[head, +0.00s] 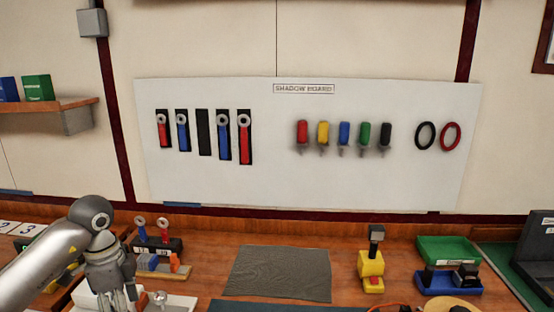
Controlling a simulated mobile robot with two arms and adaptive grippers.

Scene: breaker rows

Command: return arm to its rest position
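My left arm (45,258) comes in from the lower left. Its gripper (117,296) points down at the lower left of the bench, in front of a black holder. The fingertips are close to the picture's bottom edge, and I cannot tell how far apart they are or whether anything is between them. My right arm and gripper are not in view.
A white shadow board (270,185) on the wall holds wrenches, screwdrivers and two rings; one black wrench outline (204,133) is empty. A grey mat (280,274) lies bare mid-bench. A yellow tool (371,268) and green tray (447,248) stand right.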

